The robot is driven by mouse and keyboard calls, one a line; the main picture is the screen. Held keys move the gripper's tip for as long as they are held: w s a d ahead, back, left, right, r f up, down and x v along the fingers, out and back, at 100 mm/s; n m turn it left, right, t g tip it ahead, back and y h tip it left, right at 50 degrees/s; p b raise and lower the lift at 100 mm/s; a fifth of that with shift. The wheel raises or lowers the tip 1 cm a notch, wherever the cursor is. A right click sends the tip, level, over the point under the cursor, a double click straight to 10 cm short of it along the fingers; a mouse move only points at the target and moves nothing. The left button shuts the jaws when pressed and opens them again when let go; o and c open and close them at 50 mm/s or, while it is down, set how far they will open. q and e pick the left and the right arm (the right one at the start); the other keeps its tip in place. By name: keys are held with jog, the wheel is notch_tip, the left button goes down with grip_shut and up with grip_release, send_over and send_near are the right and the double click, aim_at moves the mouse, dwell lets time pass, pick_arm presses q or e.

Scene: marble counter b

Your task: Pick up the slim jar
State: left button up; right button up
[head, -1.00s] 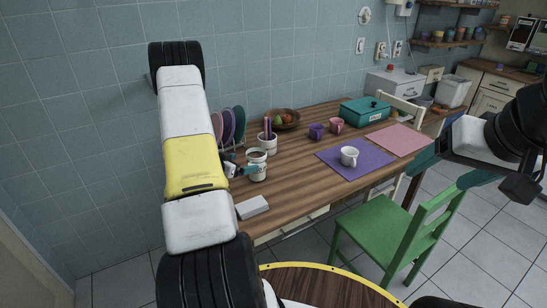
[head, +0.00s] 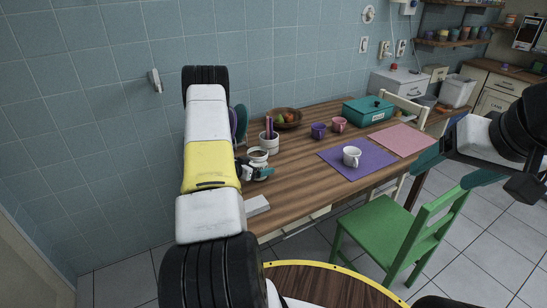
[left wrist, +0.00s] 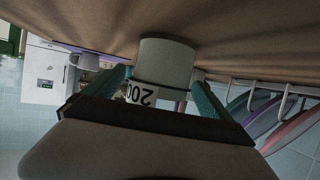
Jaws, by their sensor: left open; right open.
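A pale jar (head: 257,154) stands near the left end of the wooden table, its lower part hidden by my left gripper (head: 260,172). In the left wrist view, the jar (left wrist: 166,60) appears upside down with a "200" label. The left gripper's teal fingers (left wrist: 162,94) are open, one on either side of the jar; I cannot tell whether they touch it. My right gripper (head: 453,165) is open and empty at the right, in front of the table and near the green chair.
A pencil cup (head: 269,144) stands just behind the jar, and a plate rack (left wrist: 285,110) is close by. A white block (head: 257,205) lies at the near edge. A white mug (head: 351,156) sits on a purple mat (head: 378,157). A green chair (head: 400,235) stands in front.

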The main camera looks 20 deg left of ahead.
pick_arm(q)
jog(key=c, duration=1.8)
jog(key=shift+c, duration=1.2)
jog(key=shift+r, duration=0.25)
